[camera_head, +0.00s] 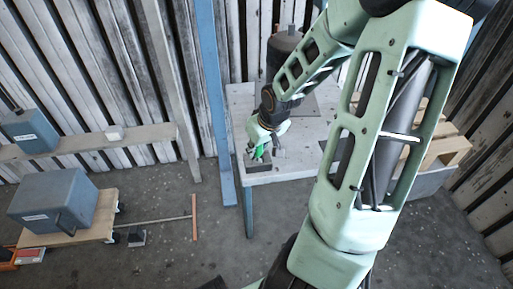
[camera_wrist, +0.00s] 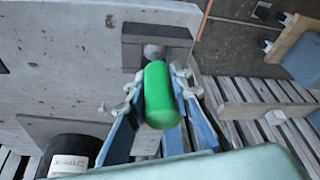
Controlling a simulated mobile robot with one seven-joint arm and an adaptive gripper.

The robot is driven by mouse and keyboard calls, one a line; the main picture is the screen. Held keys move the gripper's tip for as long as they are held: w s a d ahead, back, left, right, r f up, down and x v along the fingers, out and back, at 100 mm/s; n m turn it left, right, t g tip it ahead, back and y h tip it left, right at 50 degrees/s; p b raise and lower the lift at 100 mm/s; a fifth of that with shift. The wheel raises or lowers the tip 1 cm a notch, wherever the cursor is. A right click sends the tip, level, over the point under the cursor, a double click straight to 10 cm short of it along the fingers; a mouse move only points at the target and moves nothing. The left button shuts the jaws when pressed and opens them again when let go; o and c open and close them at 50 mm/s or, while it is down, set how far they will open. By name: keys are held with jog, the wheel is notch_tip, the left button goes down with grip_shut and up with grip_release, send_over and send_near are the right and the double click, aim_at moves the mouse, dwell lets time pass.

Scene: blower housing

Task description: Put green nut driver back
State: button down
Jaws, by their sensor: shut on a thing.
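The green nut driver (camera_wrist: 159,98) is between the two fingers of my gripper (camera_wrist: 156,88) in the wrist view, its rounded handle pointing back toward the camera. My gripper is shut on it. Beyond the handle, a round grey part shows against a dark grey holder block (camera_wrist: 180,38) on the table. In the head view, the driver (camera_head: 260,152) is a small green patch under my gripper (camera_head: 262,147), just above the holder block (camera_head: 252,164) at the table's front left corner. Whether the driver's shaft is inside the holder is hidden.
The light grey table (camera_head: 300,171) carries a dark cylinder (camera_head: 284,50) on a flat plate at its back. A blue post (camera_head: 213,100) stands close to the table's left. A wooden crate (camera_head: 440,150) is at the right. A cart with a grey box (camera_head: 55,200) is left.

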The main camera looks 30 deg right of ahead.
dwell(0.3)
jog(key=c, duration=1.6)
grip_release()
jog(key=o, duration=0.4)
jog(key=shift+o, duration=0.2)
notch_tip(320, 180, up, 8)
jog(key=p, duration=0.8)
jog(key=shift+p, duration=0.4)
